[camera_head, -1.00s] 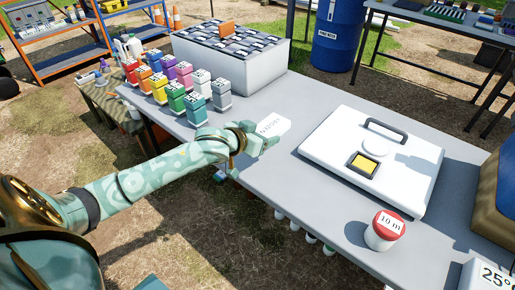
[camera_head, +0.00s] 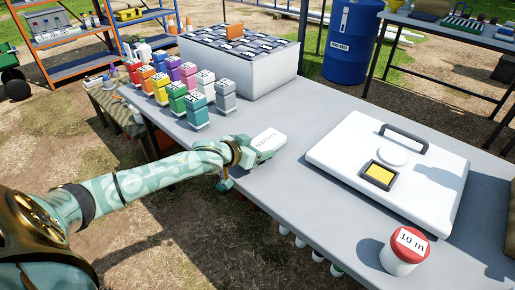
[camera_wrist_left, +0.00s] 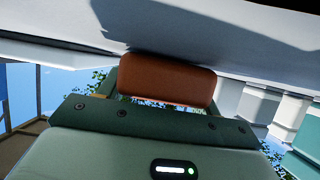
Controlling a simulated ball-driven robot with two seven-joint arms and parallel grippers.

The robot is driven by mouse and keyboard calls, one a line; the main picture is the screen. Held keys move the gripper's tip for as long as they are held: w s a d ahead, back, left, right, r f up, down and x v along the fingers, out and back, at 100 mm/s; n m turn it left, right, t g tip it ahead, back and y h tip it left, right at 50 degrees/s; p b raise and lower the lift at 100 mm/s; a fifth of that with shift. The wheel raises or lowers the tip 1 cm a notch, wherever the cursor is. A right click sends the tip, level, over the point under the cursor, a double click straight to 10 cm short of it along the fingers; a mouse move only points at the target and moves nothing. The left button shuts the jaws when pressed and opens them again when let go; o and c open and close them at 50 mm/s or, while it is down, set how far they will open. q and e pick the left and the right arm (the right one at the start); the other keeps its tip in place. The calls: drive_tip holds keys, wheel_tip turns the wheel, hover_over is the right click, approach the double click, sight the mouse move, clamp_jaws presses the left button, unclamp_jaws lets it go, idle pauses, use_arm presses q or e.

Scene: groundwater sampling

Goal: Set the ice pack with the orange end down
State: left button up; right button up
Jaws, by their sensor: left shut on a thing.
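A white ice pack (camera_head: 266,140) with dark print shows at the near edge of the grey table in the head view. My left gripper (camera_head: 246,152) is shut on its near-left end. In the left wrist view an orange-brown end (camera_wrist_left: 167,80) shows at the gripper, close to the grey table surface; it looks like the pack's orange end. The pack is at or just above the tabletop; I cannot tell whether it touches. The fingers hide part of it. My right gripper is not in view.
Several coloured bottles (camera_head: 177,99) stand to the left of the pack. A large white box (camera_head: 250,75) with a dark gridded top is behind them. A white case lid (camera_head: 335,150) and a red-capped "10 m" jar (camera_head: 404,252) are to the right. Bare table (camera_head: 290,110) lies between.

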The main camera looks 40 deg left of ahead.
use_arm(q)
drive_tip(key=o, duration=1.2)
drive_tip(key=shift+f, duration=0.15)
